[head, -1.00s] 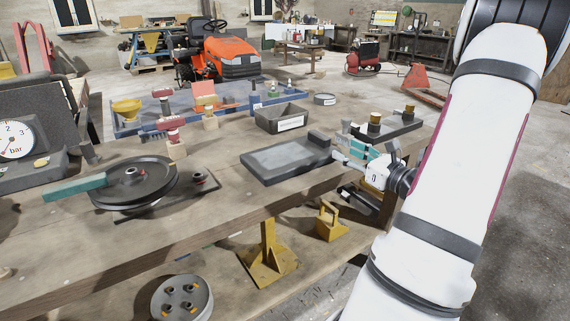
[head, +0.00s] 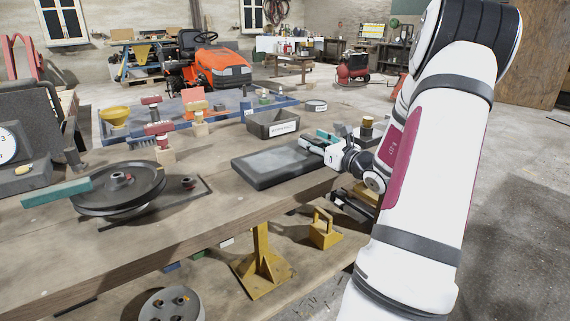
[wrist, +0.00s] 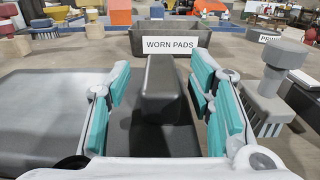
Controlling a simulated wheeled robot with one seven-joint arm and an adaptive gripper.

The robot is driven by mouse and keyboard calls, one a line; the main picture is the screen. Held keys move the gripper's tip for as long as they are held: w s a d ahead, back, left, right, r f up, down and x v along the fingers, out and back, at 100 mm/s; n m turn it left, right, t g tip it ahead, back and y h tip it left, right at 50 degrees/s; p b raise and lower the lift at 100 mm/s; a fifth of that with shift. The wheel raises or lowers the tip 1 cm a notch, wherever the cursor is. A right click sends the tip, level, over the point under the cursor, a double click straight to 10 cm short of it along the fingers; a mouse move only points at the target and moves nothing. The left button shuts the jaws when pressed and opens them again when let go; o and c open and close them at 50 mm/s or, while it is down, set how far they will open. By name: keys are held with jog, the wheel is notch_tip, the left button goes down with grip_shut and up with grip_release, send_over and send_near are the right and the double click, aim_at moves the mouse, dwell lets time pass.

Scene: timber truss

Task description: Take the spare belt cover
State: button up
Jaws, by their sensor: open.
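A dark flat slab with a grey inset top, which looks like the spare belt cover (head: 272,166), lies on the wooden bench in the head view. Its raised dark block (wrist: 163,92) stands upright between my fingers in the wrist view, and the slab's flat part is at the left. My gripper (head: 322,144) is at the slab's right end in the head view. The teal fingers of my gripper (wrist: 164,100) are open, one on each side of the block, with gaps visible. The block is largely hidden by my gripper in the head view.
A grey bin labelled WORN PADS (wrist: 170,42) stands just beyond the block; it also shows in the head view (head: 272,124). A grey stepped post (wrist: 272,85) stands close to the right finger. A pulley wheel (head: 120,188) lies left on the bench.

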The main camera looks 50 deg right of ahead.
jog(key=shift+w+d, duration=0.2)
jog(key=shift+w, duration=0.5)
grip_shut()
jog(key=shift+r, duration=0.25)
